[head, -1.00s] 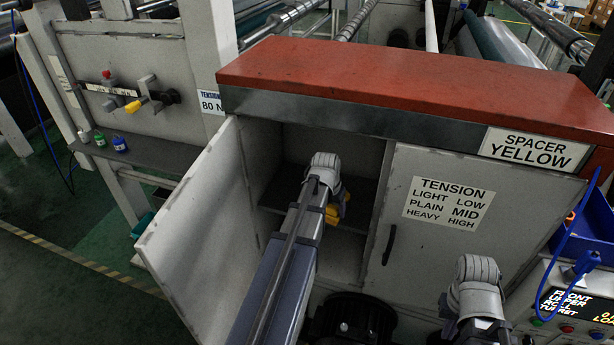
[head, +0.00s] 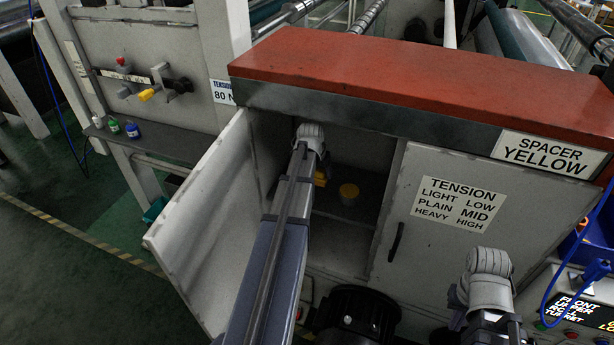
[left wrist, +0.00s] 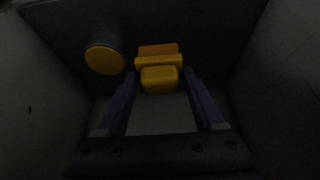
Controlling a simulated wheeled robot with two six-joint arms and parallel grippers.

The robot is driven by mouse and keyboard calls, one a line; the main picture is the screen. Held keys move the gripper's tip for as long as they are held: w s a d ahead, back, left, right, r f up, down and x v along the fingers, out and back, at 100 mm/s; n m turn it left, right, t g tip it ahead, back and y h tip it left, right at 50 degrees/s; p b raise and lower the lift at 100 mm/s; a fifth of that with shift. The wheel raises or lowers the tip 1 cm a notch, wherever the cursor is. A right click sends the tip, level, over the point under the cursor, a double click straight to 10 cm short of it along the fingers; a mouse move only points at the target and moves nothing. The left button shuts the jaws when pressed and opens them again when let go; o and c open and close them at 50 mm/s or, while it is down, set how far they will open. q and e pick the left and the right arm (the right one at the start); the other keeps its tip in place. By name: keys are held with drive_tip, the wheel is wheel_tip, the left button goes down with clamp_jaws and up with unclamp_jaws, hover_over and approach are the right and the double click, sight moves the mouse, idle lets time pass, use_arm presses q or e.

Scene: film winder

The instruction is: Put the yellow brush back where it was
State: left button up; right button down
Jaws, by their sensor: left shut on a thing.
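The yellow brush (left wrist: 158,78) is between the fingers of my left gripper (left wrist: 160,74) in the left wrist view. A bit of its yellow shows below my left wrist in the head view (head: 320,179). My left arm reaches into the open left compartment of the cabinet (head: 330,228), and its fingers are hidden there in the head view. The brush is inside the compartment; I cannot tell if it touches the shelf. My right arm's wrist is at the lower right, in front of the closed door, and its fingers cannot be made out.
A dark can with a yellow lid (head: 349,191) stands on the compartment shelf to the right of my left wrist; it is left of the brush in the left wrist view (left wrist: 105,60). The open cabinet door (head: 200,225) flanks my left arm. The closed door (head: 445,210) bears a tension label.

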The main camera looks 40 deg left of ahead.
use_arm(q)
drive_tip(key=shift+w+a+f+b, duration=0.3)
drive_tip(key=shift+a+f+b, duration=0.25)
drive_tip(key=shift+a, duration=0.5)
drive_tip(key=shift+w+a+f+b, duration=0.35)
drive_tip(key=shift+a+f+b, duration=0.15)
drive_tip(key=shift+a, duration=0.6)
drive_tip(key=shift+w+a+f+b, duration=0.3)
drive_tip(key=shift+a+f+b, duration=0.25)
drive_tip(key=shift+a, duration=0.5)
drive_tip(key=shift+f, duration=0.1)
wheel_tip(320, 180, down, 4)
drive_tip(key=b, duration=0.4)
drive_tip(key=shift+a, duration=0.2)
drive_tip(key=shift+r, duration=0.2)
